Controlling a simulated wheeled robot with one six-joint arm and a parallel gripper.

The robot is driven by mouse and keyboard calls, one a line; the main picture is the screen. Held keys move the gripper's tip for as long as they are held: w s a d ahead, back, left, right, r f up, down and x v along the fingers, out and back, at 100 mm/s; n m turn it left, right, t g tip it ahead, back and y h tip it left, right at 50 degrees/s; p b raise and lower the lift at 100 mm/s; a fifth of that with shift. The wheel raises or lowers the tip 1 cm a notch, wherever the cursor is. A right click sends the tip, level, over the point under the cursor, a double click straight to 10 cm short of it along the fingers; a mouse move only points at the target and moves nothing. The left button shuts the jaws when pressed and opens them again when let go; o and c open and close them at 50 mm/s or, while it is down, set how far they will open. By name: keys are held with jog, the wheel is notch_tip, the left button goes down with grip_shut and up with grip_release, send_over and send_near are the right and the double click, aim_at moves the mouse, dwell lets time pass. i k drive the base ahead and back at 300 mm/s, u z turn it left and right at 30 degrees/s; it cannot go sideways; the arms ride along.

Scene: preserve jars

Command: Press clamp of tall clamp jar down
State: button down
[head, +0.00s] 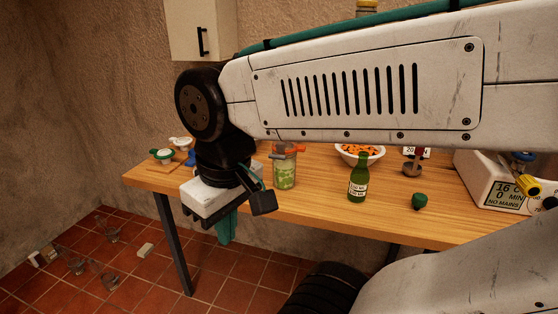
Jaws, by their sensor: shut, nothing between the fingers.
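A tall glass jar (285,170) with green contents stands upright on the wooden table, just right of my gripper in the head view. Its orange-red clamp (287,149) is at the top, close under my arm. The picture is too small to tell how far the clamp is raised. My gripper (226,230) points down in front of the table's front edge, left of and lower than the jar. Its teal fingers are together with nothing seen between them. The gripper appears apart from the jar.
A green bottle (358,180), a bowl of orange pieces (360,153) and a small dark green object (419,201) stand right of the jar. A white device (498,185) is at far right. Small lidded items (162,155) sit at the left end. Glassware (109,280) lies on the tiles.

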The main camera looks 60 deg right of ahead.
aim_at(273, 156)
jog(key=u, duration=0.55)
jog(key=k, duration=1.05)
jog(key=z, duration=0.6)
